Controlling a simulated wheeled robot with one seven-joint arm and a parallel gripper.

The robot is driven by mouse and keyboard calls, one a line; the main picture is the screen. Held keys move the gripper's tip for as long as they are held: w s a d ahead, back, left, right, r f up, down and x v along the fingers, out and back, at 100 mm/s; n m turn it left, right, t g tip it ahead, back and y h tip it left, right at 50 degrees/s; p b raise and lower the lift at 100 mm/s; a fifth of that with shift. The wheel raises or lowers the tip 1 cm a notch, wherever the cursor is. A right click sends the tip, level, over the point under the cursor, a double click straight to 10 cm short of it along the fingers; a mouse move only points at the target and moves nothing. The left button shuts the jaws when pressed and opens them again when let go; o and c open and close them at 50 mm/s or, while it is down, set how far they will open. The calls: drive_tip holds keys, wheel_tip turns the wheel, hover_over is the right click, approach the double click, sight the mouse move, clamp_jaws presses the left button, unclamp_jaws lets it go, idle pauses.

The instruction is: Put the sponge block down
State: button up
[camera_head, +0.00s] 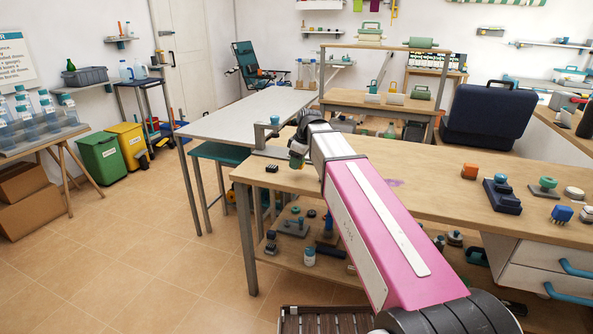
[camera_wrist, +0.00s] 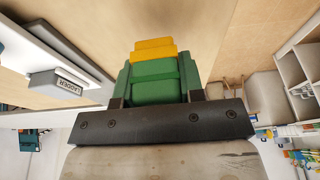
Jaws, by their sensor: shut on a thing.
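The sponge block (camera_wrist: 155,68) is green with a yellow far end and sits between my fingers in the wrist view. My gripper (camera_wrist: 156,82) is shut on it.
A small black block (camera_head: 271,167) lies on the bench left of my gripper, and a teal-topped device (camera_head: 273,121) stands behind it. Bare bench top lies between.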

sight(297, 176)
drive_tip(key=shift+f, duration=1.7)
drive_tip(key=shift+f, duration=0.35)
drive_tip(key=shift+s+f, duration=0.1)
drive_tip(key=o, duration=0.9)
drive_tip(key=shift+f, duration=0.1)
drive_tip(key=shift+c, duration=0.2)
drive_tip(key=shift+o, duration=0.4)
drive_tip(key=shift+r, duration=0.5)
drive_tip(key=v, duration=1.2)
drive_tip(key=shift+r, duration=0.15)
